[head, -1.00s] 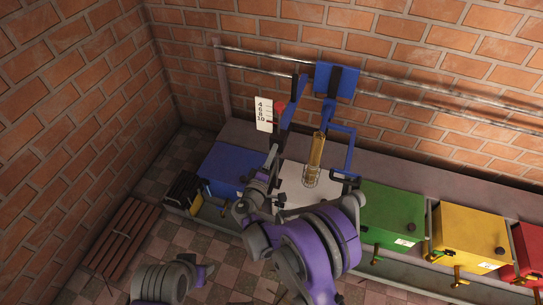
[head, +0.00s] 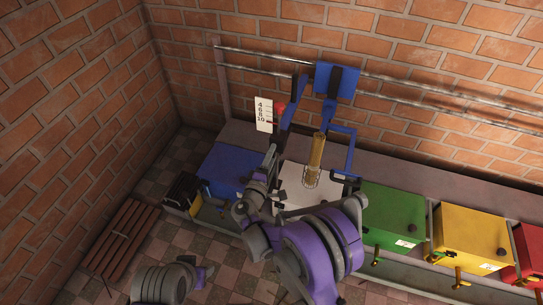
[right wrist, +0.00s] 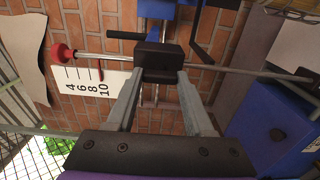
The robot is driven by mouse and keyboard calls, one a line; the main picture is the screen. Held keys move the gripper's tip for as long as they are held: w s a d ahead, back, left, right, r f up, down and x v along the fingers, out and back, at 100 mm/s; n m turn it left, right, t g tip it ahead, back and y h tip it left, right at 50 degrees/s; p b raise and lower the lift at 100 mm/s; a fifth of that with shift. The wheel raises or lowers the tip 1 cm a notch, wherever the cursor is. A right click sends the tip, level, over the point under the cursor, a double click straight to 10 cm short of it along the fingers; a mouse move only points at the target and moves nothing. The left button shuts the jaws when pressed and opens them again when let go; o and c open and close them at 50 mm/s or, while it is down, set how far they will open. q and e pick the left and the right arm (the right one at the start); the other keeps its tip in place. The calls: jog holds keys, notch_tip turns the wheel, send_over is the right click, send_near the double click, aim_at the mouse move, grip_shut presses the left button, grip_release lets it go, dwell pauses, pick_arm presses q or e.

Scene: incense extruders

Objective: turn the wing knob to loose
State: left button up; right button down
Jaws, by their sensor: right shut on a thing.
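My right gripper (right wrist: 159,76) is shut on a dark block-shaped part, which I take to be the wing knob (right wrist: 159,58). It sits between the fingertips in the right wrist view, in front of a metal rod. Its wings cannot be made out clearly. In the head view the right gripper (head: 271,157) reaches up beside the blue frame, and the knob is too small to tell apart there. A white scale card (right wrist: 92,88) marked 4, 6, 8, 10 and a red ball (right wrist: 62,52) are left of the knob. My left gripper is not in view.
The blue extruder frame (head: 336,80) holds a brass-coloured tube (head: 316,152) above a white board (head: 296,192). Blue (head: 226,168), green (head: 392,210), yellow (head: 470,235) and red (head: 530,250) boxes stand along the bench. A brick wall is close behind; a slatted wooden rack (head: 127,238) lies left.

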jog(key=shift+c, duration=1.4)
grip_release()
jog(key=shift+s, duration=0.1)
jog(key=p+v, duration=0.1)
jog(key=v, duration=0.9)
jog(key=shift+s+a, duration=0.15)
jog(key=shift+s, duration=0.2)
